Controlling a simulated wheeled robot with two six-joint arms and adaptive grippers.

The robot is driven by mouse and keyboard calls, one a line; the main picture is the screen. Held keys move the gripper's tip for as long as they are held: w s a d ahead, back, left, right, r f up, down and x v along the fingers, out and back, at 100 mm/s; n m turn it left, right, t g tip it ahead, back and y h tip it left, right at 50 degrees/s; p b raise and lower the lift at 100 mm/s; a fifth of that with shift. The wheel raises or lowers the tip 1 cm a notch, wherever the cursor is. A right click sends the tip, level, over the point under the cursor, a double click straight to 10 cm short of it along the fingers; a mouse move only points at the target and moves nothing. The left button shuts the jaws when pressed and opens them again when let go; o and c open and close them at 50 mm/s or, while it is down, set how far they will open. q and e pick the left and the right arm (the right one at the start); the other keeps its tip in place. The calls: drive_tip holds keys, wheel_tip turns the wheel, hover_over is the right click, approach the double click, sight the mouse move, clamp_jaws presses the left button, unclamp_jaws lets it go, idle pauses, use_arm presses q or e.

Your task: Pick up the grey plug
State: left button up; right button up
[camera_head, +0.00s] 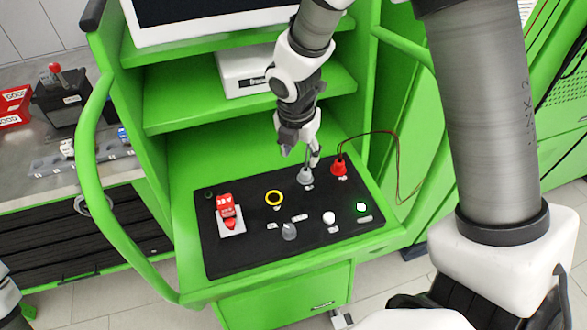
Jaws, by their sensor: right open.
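A grey plug (306,177) stands on the black panel (255,250), left of a red plug (339,167). My right gripper (300,155) is above the panel with its fingers apart. One fingertip is directly over or beside the grey plug in the picture, and the other is to its upper left. I cannot tell whether the fingertip touches the plug. The gripper hides part of the area behind the plug. My left gripper is not in view.
A thin dark red cable (397,170) loops from the red plug to the right. Green cabinet shelves (180,115) rise behind.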

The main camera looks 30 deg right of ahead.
sight(306, 171)
drive_tip(key=f, duration=0.4)
drive_tip(key=s+d+f+b, duration=0.1)
drive_tip(key=f, duration=0.1)
drive_tip(key=shift+d+f, duration=0.1)
drive_tip(key=shift+f, duration=0.05)
drive_tip(key=shift+w+f, duration=0.3)
drive_tip(key=shift+w, duration=0.1)
drive_tip(key=shift+s+r, duration=0.15)
drive_tip(key=shift+s, duration=0.1)
clamp_jaws()
